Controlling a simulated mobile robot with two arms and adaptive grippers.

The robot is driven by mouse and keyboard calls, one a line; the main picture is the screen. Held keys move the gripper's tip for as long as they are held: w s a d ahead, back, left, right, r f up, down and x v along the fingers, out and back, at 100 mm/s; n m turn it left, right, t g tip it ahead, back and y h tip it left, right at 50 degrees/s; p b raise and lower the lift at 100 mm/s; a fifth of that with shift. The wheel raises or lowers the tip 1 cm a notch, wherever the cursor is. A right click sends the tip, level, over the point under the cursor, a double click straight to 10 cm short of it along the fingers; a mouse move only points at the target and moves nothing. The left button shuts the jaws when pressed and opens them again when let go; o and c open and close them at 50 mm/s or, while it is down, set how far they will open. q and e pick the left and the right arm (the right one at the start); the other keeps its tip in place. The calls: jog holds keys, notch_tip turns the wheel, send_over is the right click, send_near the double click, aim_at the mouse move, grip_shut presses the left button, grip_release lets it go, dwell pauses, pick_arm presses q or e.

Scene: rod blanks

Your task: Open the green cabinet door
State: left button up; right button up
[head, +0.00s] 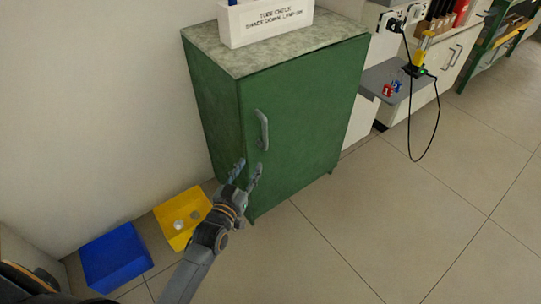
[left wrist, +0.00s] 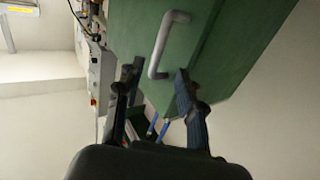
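The green cabinet (head: 215,110) stands against the wall with a speckled top. Its door (head: 305,110) looks closed and carries a grey vertical bar handle (head: 262,130) near its left edge. My left gripper (head: 248,168) is open and empty, just below the handle in the head view. In the left wrist view the handle (left wrist: 168,45) shows ahead of the fingers of my left gripper (left wrist: 158,78), roughly between them and apart from them. The green door (left wrist: 225,45) fills much of that view. My right gripper is not in view.
A white labelled box (head: 265,22) sits on the cabinet top. A yellow bin (head: 170,212) with small items and a blue bin (head: 115,257) stand on the floor left of my arm. The floor (head: 380,225) in front of the door is clear.

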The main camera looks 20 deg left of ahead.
aim_at(264, 137)
pick_arm(q)
jog(key=w, duration=0.4)
jog(key=w+b, duration=0.1)
jog(key=w, duration=0.3)
jog(key=w+b, duration=0.1)
jog(key=w, duration=0.4)
jog(key=shift+d+r, duration=0.4)
jog(key=shift+w, duration=0.5)
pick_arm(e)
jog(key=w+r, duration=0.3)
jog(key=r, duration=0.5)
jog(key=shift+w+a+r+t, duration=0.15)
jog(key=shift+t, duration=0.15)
pick_arm(q)
grip_shut()
jog(key=shift+d, duration=0.1)
